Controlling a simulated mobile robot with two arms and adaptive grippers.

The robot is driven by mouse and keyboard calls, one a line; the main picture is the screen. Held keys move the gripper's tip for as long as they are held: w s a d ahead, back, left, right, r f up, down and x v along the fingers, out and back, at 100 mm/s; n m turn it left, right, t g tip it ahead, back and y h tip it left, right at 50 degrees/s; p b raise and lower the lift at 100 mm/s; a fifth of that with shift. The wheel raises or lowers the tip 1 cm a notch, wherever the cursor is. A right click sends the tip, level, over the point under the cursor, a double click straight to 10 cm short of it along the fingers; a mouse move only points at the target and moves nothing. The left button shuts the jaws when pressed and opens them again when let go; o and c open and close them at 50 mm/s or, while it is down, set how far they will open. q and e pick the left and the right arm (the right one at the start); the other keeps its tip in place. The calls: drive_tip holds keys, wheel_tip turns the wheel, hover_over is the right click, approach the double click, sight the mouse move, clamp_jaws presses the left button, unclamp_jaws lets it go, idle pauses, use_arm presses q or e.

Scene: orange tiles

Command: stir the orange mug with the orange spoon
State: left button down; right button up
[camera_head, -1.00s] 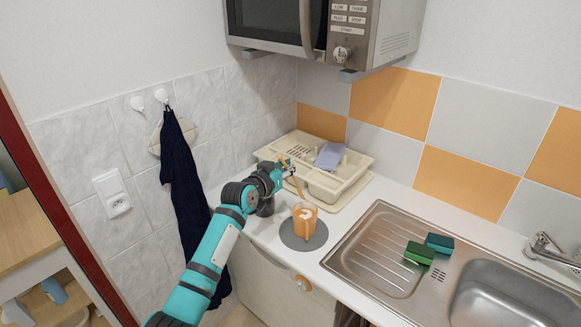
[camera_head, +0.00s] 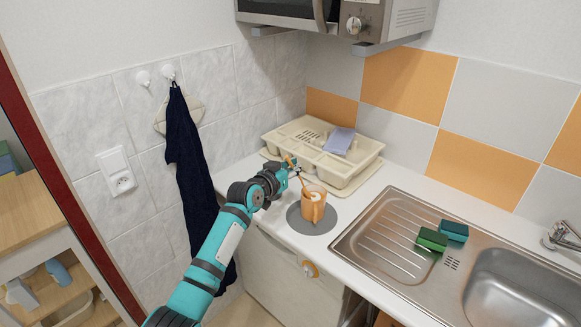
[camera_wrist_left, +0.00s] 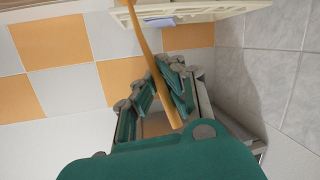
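The orange mug (camera_head: 313,208) stands upright on a round grey mat (camera_head: 300,222) on the counter, with its handle facing the camera. My left gripper (camera_head: 290,170) is just behind and left of the mug, above the counter. It is shut on the orange spoon (camera_head: 303,183), which slants down to the mug's opening. The spoon's lower end is hidden at the rim, and I cannot tell how deep it reaches. In the left wrist view the spoon (camera_wrist_left: 150,55) passes between the fingers of the left gripper (camera_wrist_left: 157,90). My right gripper is not in view.
A cream dish rack (camera_head: 355,165) with a blue-grey cloth (camera_head: 340,140) stands behind the mug. A steel sink (camera_head: 390,245) with green sponges (camera_head: 432,239) is to the right. A microwave (camera_head: 375,18) hangs above. A dark towel (camera_head: 195,170) hangs on the left wall.

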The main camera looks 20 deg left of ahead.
sight(300, 181)
use_arm(q)
drive_tip(key=shift+w+d+f+b, duration=0.2)
drive_tip(key=shift+f+b, duration=0.2)
drive_tip(key=shift+f, duration=0.15)
drive_tip(key=shift+w+d+f+b, duration=0.15)
drive_tip(key=shift+f+b, duration=0.25)
drive_tip(key=shift+f, duration=0.2)
drive_tip(key=shift+w+d+f+b, duration=0.1)
drive_tip(key=shift+d+f+b, duration=0.1)
drive_tip(key=shift+f+b, duration=0.3)
drive_tip(key=shift+w+d+f+b, duration=0.2)
drive_tip(key=shift+f+b, duration=0.1)
drive_tip(key=shift+f, duration=0.2)
drive_tip(key=shift+w+d+f+b, duration=0.15)
drive_tip(key=shift+f+b, duration=0.15)
drive_tip(key=shift+f, duration=0.2)
